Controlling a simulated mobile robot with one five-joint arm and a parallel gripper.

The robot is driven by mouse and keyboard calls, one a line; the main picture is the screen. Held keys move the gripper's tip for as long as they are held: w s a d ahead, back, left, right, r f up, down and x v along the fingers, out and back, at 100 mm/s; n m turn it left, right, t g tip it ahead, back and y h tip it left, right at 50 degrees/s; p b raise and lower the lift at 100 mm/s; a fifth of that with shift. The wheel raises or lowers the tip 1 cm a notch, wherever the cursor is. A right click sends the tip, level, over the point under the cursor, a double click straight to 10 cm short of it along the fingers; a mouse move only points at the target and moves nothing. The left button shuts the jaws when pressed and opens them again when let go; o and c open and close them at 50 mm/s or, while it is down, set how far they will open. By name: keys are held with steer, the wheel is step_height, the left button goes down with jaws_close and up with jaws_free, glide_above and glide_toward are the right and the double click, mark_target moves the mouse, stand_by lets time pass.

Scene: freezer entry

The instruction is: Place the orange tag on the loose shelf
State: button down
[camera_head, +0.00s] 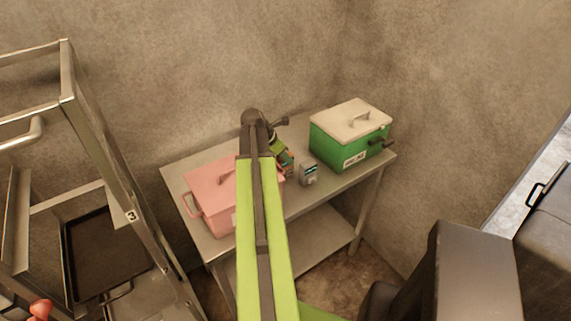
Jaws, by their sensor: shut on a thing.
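My gripper (287,161) is small in the view, past the far end of my green arm, above the metal table (302,204) between the pink box and the green cooler. I cannot tell which shelf is the loose one.
A pink box (209,190) sits on the table's left, partly behind my arm. A green cooler (338,150) with a pale lid is at the table's right. Walls close in behind. A red knob (40,309) is lower left.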

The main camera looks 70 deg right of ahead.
steer(key=shift+r, duration=0.1)
steer(key=shift+f, duration=0.25)
steer(key=c, duration=1)
jaws_free()
steer(key=shift+s+r, duration=0.1)
steer(key=shift+r+p, duration=0.3)
steer(key=shift+p, duration=0.05)
steer(key=p+v, duration=1)
steer(key=v, duration=0.1)
steer(key=shift+a+r, duration=0.2)
steer(key=shift+a, duration=0.05)
